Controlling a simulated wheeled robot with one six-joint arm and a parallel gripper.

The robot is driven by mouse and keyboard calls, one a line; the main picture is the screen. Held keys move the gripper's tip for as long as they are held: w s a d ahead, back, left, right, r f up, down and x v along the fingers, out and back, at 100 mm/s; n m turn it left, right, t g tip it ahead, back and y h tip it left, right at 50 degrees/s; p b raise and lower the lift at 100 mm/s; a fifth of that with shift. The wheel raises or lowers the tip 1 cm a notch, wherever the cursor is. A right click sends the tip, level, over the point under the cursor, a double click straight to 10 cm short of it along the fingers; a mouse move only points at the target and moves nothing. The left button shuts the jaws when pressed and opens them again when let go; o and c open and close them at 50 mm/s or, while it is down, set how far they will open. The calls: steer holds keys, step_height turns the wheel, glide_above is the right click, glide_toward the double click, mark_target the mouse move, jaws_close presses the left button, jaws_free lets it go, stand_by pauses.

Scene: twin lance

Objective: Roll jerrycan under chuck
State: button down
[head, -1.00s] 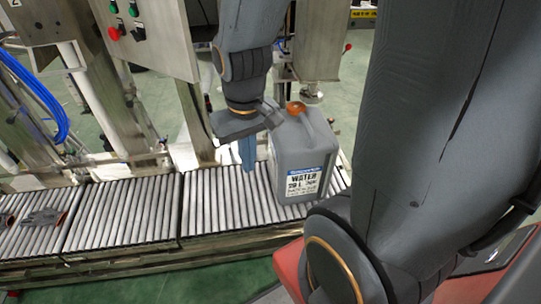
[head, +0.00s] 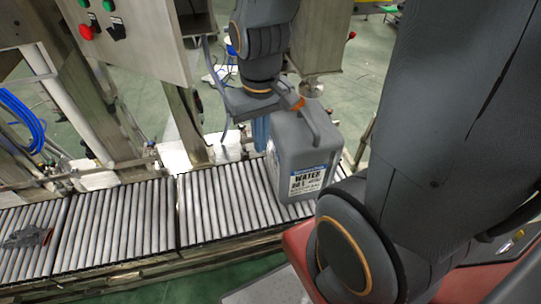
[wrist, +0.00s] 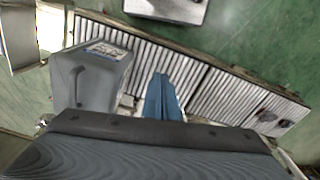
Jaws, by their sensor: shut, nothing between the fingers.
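The grey jerrycan (head: 305,155), with an orange cap and a white and blue WATER label, stands upright on the roller conveyor near its right end. My gripper (head: 262,134) is shut and empty, its blue fingers pointing down just left of the jerrycan and partly behind it. In the wrist view the blue fingers (wrist: 162,98) are together, with a narrow gap between them and the jerrycan (wrist: 95,75). A round metal fitting, perhaps the chuck (head: 313,87), hangs under a steel housing behind the jerrycan. My wrist partly covers the jerrycan's top.
The roller conveyor (head: 128,222) runs left, clear along its middle. A dark object with red parts (head: 28,237) lies on its far left section. A steel control box (head: 120,30) with buttons and steel posts stand behind. My own arm covers the right side.

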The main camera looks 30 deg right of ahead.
steer(key=w+d+f+n+h+b, duration=0.1)
steer(key=w+d+f+n+b, duration=0.1)
steer(key=w+f+n, duration=0.3)
steer(key=w+d+f+n+h+b, duration=0.1)
steer(key=w+f+n+b, duration=0.3)
steer(key=w+f, duration=0.7)
steer(key=w+d+f+n+g+b, duration=0.1)
steer(key=w+d+f+n+b, duration=0.3)
steer(key=f, duration=0.7)
steer(key=w+n, duration=0.2)
steer(key=w, duration=0.2)
steer(key=shift+w+f+h, duration=0.3)
steer(key=shift+f+h, duration=0.1)
stand_by(0.7)
steer(key=shift+f, duration=0.1)
steer(key=shift+f, duration=0.1)
steer(key=s+d+f+p, duration=0.1)
steer(key=d+f, duration=0.5)
steer(key=f, duration=0.3)
stand_by(2.5)
steer(key=shift+s+d+f, duration=0.1)
steer(key=shift+s, duration=0.05)
